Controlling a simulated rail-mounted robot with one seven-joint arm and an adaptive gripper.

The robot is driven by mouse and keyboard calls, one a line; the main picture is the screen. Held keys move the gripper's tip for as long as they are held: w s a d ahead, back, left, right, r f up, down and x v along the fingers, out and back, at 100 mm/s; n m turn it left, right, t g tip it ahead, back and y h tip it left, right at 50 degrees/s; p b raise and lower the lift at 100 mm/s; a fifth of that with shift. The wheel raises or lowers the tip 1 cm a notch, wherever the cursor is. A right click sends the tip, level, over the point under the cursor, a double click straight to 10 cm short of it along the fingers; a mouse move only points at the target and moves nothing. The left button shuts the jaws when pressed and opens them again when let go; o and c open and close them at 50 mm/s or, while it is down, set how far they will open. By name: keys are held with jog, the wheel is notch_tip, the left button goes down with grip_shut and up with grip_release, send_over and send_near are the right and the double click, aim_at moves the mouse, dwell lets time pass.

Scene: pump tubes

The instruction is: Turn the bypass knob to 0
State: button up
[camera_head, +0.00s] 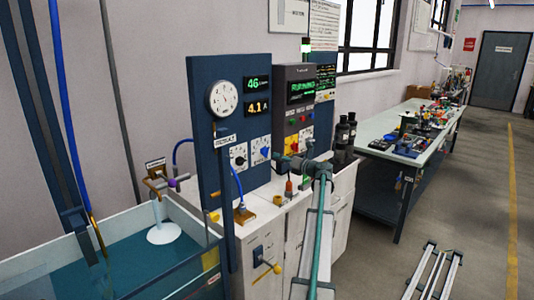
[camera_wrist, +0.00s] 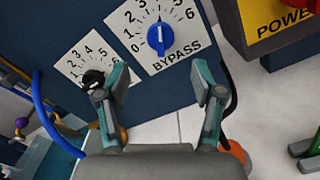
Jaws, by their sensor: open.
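The bypass knob (camera_wrist: 160,38) is blue with a white mark and sits on a white dial plate (camera_wrist: 172,62) labelled BYPASS, with numbers from 0 to 6. Its white mark points toward the top of the wrist view, away from the 0 at the dial's lower left. In the head view the blue knob (camera_head: 265,152) is on the dark blue panel. My gripper (camera_wrist: 161,83) is open and empty, its fingers spread below the knob in the wrist view and not touching it. In the head view my gripper (camera_head: 283,160) is just right of the dial.
A second dial with a black knob (camera_wrist: 93,78) is left of the bypass dial, partly behind my left finger in the wrist view. A yellow POWER plate (camera_wrist: 275,22) is at the right. A blue hose (camera_wrist: 40,105) runs at the left. A water tank (camera_head: 160,265) stands front left.

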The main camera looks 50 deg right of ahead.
aim_at(266, 155)
jog(key=w, duration=0.6)
jog(key=w+d+p, duration=0.1)
jog(key=w, duration=0.2)
jog(key=shift+w, duration=0.25)
jog(key=c, duration=1.1)
